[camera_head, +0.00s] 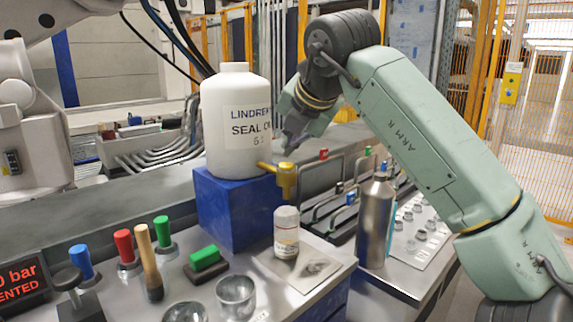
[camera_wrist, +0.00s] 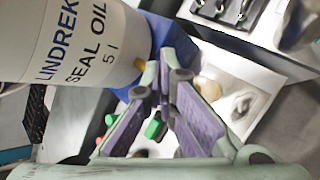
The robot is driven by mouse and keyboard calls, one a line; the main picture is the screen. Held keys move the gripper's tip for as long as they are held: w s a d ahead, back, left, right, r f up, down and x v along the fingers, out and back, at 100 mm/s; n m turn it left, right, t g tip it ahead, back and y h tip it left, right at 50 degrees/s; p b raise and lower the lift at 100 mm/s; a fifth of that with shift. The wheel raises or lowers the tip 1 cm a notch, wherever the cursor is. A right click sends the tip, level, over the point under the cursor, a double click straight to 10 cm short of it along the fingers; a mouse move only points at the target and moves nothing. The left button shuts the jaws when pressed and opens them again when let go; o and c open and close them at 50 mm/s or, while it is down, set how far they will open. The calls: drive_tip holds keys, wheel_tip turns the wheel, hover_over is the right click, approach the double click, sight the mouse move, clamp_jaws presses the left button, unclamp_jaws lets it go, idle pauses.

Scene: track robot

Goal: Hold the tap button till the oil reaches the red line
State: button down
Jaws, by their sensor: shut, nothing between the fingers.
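A white jug (camera_head: 225,105) labelled as Lindrek seal oil stands on a blue block (camera_head: 222,205). It also fills the upper left of the wrist view (camera_wrist: 70,45). A yellow tap (camera_head: 287,180) sticks out from the jug's lower right; only a small yellow piece (camera_wrist: 140,65) shows in the wrist view. A small pale bottle (camera_head: 287,238) with a label stands upright below the tap. Its oil level and red line cannot be made out. My gripper (camera_head: 287,148) is shut and empty, pointing down just above the tap. Its purple-padded fingers meet in the wrist view (camera_wrist: 165,85).
A metal flask (camera_head: 375,225) stands right of the bottle. Coloured knobs and a wooden handle (camera_head: 150,262) rise from the panel at front left. A green block (camera_head: 205,258) and glass cups (camera_head: 236,295) are at the front. A tray with small cups (camera_head: 420,235) lies at right.

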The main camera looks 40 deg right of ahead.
drive_tip(key=shift+f, duration=0.1)
idle(0.7)
drive_tip(key=shift+f+b, duration=0.35)
drive_tip(key=shift+b, duration=0.15)
drive_tip(key=shift+f+b, duration=0.4)
drive_tip(key=shift+f, duration=0.05)
idle(6.2)
